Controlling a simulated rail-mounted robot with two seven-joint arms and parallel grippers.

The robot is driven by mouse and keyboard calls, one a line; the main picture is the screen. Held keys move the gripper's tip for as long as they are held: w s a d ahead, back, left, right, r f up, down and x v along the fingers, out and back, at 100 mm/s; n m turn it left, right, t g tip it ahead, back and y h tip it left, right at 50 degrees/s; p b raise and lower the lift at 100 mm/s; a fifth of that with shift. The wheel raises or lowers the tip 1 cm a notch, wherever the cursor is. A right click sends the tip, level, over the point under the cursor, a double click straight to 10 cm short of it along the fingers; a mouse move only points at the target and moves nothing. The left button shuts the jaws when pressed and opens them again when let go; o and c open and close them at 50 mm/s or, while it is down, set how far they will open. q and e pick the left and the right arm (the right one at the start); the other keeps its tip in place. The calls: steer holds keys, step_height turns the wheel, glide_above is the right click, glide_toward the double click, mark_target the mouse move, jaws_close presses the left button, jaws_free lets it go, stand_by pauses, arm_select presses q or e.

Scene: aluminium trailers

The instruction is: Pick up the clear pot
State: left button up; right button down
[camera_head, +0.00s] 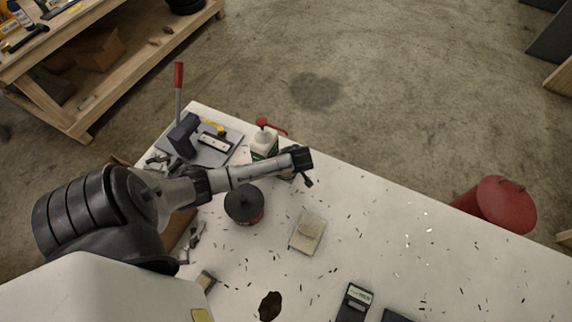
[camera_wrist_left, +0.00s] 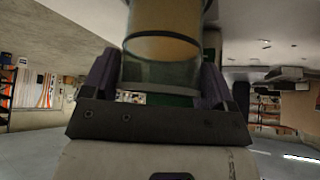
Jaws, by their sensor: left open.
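The clear pot (camera_wrist_left: 163,55) fills the upper middle of the left wrist view. It is a see-through cylinder with a dark ring and an amber-brown tone inside; its upper end is cut off by the frame. My left gripper (camera_wrist_left: 158,68) is open, with one dark finger on each side of the pot. I cannot tell whether either finger touches it. In the head view my left gripper (camera_head: 303,167) reaches right across the white table, and I cannot make out the pot clearly there. My right gripper is not in view.
On the white table (camera_head: 400,235) a red-topped pump bottle (camera_head: 264,143) stands just behind my left arm. A dark round container (camera_head: 244,203) stands in front of it. A beige block (camera_head: 308,232) lies nearby. Small dark chips are scattered about. A lever tool (camera_head: 179,90) stands far left.

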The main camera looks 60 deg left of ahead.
arm_select(q)
steer(key=c, duration=0.6)
steer(key=shift+r, duration=0.1)
steer(key=shift+c, duration=0.2)
